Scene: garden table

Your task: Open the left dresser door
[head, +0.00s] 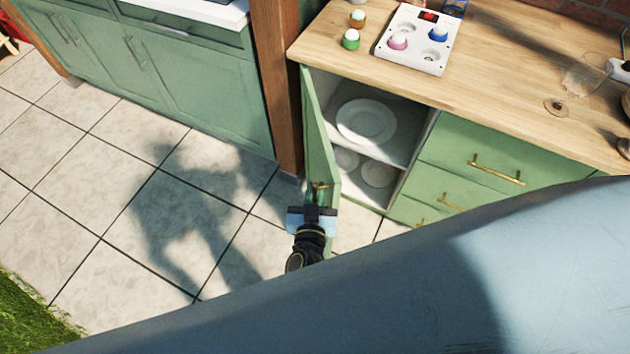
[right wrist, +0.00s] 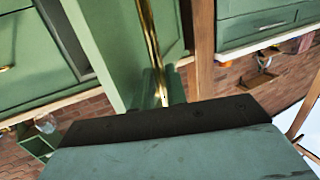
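The left dresser door (head: 317,130) is green and stands swung well open, its free edge toward me. Its brass handle (head: 320,188) is near that edge and also shows upright in the right wrist view (right wrist: 150,45). My right gripper (head: 318,208) is at the handle, its dark fingers closed around the handle's lower part; the palm hides part of the grip. The open compartment (head: 398,150) shows white plates (head: 366,122) on a shelf and more below. My left gripper is not in view.
A wooden post (head: 278,80) stands just left of the door. Green drawers (head: 480,165) are to the right. The tiled floor (head: 110,230) at left is clear.

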